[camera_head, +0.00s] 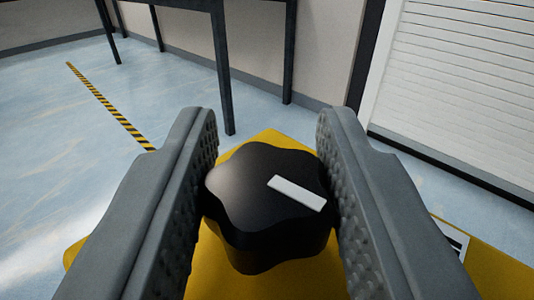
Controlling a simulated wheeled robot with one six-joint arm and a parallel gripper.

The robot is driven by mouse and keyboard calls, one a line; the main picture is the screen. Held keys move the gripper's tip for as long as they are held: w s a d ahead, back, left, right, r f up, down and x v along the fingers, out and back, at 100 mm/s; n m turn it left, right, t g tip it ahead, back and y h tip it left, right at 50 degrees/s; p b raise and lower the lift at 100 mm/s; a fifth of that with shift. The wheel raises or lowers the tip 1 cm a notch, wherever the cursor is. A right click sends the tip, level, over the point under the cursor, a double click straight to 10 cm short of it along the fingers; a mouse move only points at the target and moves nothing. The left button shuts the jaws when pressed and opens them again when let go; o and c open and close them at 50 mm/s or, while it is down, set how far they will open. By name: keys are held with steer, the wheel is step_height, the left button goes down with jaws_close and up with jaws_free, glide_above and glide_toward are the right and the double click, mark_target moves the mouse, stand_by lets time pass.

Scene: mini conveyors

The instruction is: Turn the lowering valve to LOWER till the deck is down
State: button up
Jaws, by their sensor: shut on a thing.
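The lowering valve is a black lobed knob (255,195) with a white pointer bar on its top, at the middle of the view. The white bar lies to the right of the knob's middle and slants down to the right. The knob stands on a yellow surface (480,268). My gripper (268,170) has one grey ridged finger on each side of the knob and is shut on it. A white label with dark marks (450,238) shows partly behind the right finger; its words cannot be read. The deck cannot be made out in this view.
Dark table legs (222,75) stand on the pale blue floor beyond the knob. A yellow and black striped line (105,100) runs along the floor at the left. A white slatted shutter (465,80) is at the right. Open floor lies at the left.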

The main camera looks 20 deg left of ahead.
stand_by(0.4)
steer(key=o, duration=1)
steer(key=shift+c, duration=0.2)
steer(key=shift+s, duration=0.1)
steer(key=v, duration=1.7)
steer(key=shift+s, duration=0.1)
